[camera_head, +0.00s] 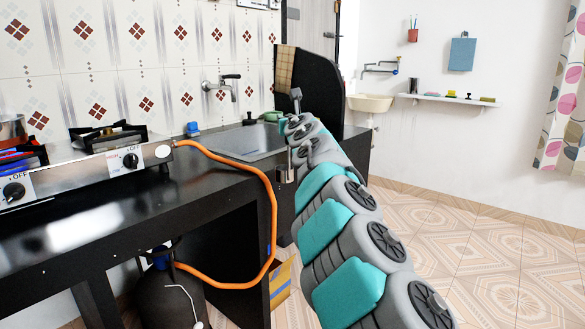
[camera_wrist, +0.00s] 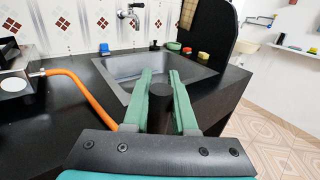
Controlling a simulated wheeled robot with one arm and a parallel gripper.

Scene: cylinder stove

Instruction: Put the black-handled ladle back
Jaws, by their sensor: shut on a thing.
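My gripper (camera_wrist: 160,74) has green fingers and is shut on the black-handled ladle. In the wrist view, the ladle's dark handle (camera_wrist: 158,89) shows end-on between the fingers. The ladle looks roughly upright, near the counter's right end by the sink. My arm hides its middle part. No hook or holder for it can be made out.
The sink (camera_head: 238,142) is set into the black counter (camera_head: 190,195), under a wall tap (camera_head: 222,88). A dark curved panel (camera_head: 306,85) stands behind the sink. An orange hose (camera_head: 272,215) loops from the stove (camera_head: 85,172). The tiled floor (camera_head: 480,225) at right is clear.

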